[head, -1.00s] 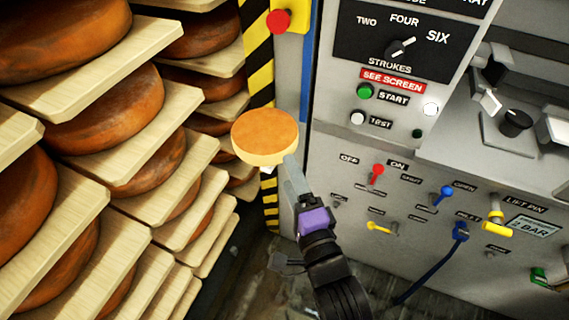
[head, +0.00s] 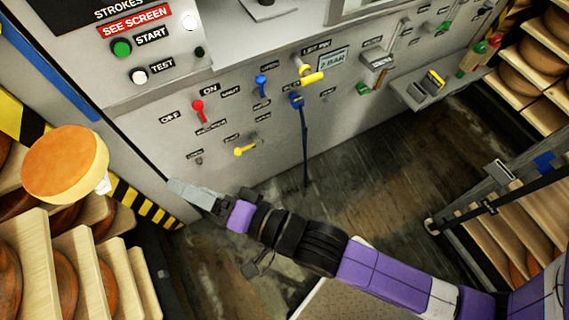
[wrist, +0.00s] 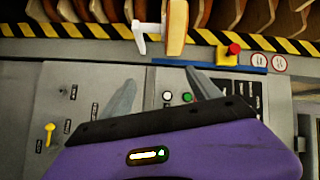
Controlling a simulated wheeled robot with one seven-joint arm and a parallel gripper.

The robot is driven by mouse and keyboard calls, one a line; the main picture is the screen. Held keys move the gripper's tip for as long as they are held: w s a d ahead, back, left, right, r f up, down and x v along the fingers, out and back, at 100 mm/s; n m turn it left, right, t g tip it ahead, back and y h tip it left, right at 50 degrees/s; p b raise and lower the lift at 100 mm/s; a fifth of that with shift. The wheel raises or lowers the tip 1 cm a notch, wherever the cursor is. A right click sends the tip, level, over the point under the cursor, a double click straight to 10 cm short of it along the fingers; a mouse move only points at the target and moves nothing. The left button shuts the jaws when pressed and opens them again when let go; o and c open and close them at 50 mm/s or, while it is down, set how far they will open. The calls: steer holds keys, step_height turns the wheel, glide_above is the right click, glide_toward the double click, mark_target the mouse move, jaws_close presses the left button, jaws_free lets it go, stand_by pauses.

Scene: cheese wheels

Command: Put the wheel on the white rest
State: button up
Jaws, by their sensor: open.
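The cheese wheel (head: 65,163), with an orange-brown top and a pale yellow side, is at the left of the head view, in front of the shelves. A small part of the white rest (head: 103,184) shows at its lower right edge; the wheel hides the remainder. In the wrist view the wheel (wrist: 178,28) is edge-on at the top, and the white rest (wrist: 140,32) is against its left side, so the wheel appears seated on it. My gripper (head: 180,190) is open and empty, apart from the wheel. Its spread fingers (wrist: 160,82) show in the wrist view.
The grey machine panel (head: 225,100) with switches and levers stands close beyond my gripper. Shelves with large brown wheels (head: 65,285) are at lower left; another rack (head: 520,75) is at right. A black-and-yellow striped edge (head: 140,205) runs behind the wheel. The dark floor between is open.

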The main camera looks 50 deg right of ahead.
steer(key=s+d+n+h, duration=0.1)
steer(key=s+d+n, duration=0.2)
steer(key=s, duration=0.4)
steer(key=s+d+n+g+h, duration=0.1)
steer(key=s+d+n+h, duration=0.1)
steer(key=s+d+n, duration=0.2)
steer(key=s+d+n+h, duration=0.2)
steer(key=s+d+n, duration=0.2)
steer(key=s, duration=0.8)
steer(key=d, duration=0.2)
steer(key=shift+d+r+g, duration=0.3)
steer(key=shift+d+g, duration=0.05)
steer(key=shift+g, duration=0.05)
